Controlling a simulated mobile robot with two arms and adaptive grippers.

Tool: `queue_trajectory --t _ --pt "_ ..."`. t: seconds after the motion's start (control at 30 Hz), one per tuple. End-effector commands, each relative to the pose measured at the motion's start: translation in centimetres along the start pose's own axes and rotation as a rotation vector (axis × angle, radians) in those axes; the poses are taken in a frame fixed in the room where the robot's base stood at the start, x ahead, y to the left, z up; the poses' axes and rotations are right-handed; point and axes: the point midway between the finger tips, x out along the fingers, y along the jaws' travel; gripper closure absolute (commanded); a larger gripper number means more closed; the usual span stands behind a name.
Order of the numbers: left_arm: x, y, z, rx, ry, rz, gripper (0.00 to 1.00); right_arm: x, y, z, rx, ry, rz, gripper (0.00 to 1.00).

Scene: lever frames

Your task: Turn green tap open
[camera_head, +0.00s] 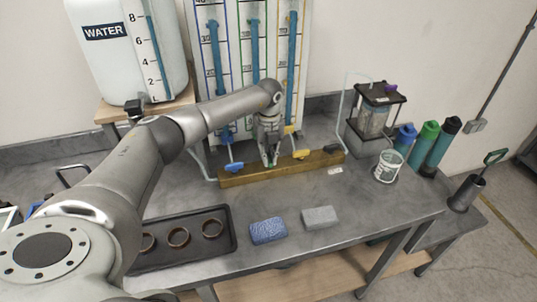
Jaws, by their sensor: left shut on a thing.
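The green tap (274,161) is on the yellow-brown manifold bar (236,180) behind the middle of the bench. Only a little of its green handle shows; the rest is hidden by my gripper. My left gripper (269,160) reaches down onto it from above and is shut on its handle. How far the handle is turned cannot be told. My right gripper is not in view.
A blue tap (234,166) is left of the gripper; a yellow one (301,154) and a black one (332,148) are right. A black tray (185,262), a blue sponge (268,231) and a grey block (320,217) lie in front. A clear cup (388,167) stands right.

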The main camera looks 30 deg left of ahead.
Motion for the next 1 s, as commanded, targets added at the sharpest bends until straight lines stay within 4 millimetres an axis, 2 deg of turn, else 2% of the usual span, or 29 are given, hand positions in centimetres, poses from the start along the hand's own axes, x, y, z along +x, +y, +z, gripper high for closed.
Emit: queue_trajectory --t 0.47,0.5,0.63,1.0 --pt "-0.21 -0.07 0.19 -0.015 -0.005 -0.005 1.00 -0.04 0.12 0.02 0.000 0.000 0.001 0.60" --pt "-0.22 -0.07 0.20 -0.015 -0.005 -0.005 0.83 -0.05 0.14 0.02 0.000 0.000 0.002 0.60" --pt "-0.16 -0.05 0.15 -0.014 -0.003 -0.004 0.67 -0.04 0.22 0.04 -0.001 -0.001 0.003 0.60" --pt "-0.44 -0.06 0.08 -0.011 -0.002 -0.003 0.67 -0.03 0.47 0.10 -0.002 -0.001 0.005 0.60"
